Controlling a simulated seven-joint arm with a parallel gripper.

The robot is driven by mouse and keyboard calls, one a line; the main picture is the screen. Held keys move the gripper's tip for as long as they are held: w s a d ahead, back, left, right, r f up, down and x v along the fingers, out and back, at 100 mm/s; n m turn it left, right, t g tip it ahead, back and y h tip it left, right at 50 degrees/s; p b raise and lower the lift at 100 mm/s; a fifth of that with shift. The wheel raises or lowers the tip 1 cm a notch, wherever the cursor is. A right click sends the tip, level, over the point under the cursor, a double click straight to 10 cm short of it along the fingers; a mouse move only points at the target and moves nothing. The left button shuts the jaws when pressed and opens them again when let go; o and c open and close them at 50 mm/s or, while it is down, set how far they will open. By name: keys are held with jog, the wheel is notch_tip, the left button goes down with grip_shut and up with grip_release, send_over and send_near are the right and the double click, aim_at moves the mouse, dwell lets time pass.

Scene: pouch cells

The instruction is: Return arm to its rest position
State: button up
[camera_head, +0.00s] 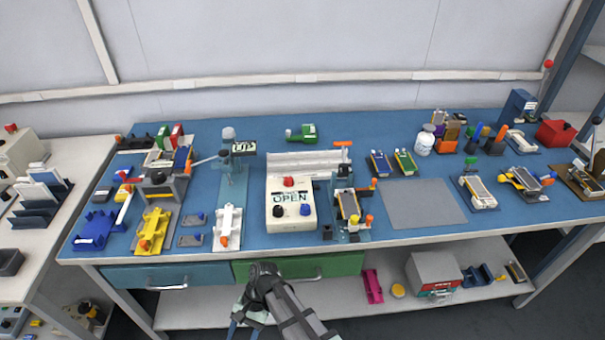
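My arm (288,307) rises from the bottom edge in front of the bench, and its bend lies near the green drawer. My gripper (244,328) hangs below the bend at the bottom edge, in front of the lower shelf and apart from the bench top. Two bluish finger-like parts show there, but their tips are cut off by the frame. I cannot tell whether it is open or shut. I see no object held in it.
The blue bench top (360,256) carries many fixtures, with a white box reading OPEN (291,222) in the middle. A grey mat (422,204) is bare. A blue drawer (200,275) and a green drawer (340,265) are closed. The lower shelf (345,301) holds several items.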

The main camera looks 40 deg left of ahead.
jog(key=w+d+f+m, duration=0.1)
jog(key=w+d+f, duration=0.4)
jog(key=d, duration=0.4)
jog(key=w+d+f+m+t+y, duration=0.1)
jog(key=w+d+f, duration=0.2)
jog(key=w+d, duration=0.5)
jog(key=w+d+f+m, duration=0.2)
jog(key=w+d+f, duration=0.3)
jog(key=d, duration=0.5)
jog(key=s+d+f, duration=0.1)
jog(key=s+d, duration=0.1)
jog(key=d, duration=0.7)
jog(key=s+d+f+m, duration=0.1)
jog(key=s+d+f, duration=0.1)
jog(key=d, duration=0.7)
jog(key=s+d+f, duration=0.1)
jog(key=s+d, duration=0.1)
jog(key=d, duration=0.7)
jog(key=shift+s+d+f+m, duration=0.15)
jog(key=shift+s+d+m, duration=0.1)
jog(key=shift+m, duration=0.15)
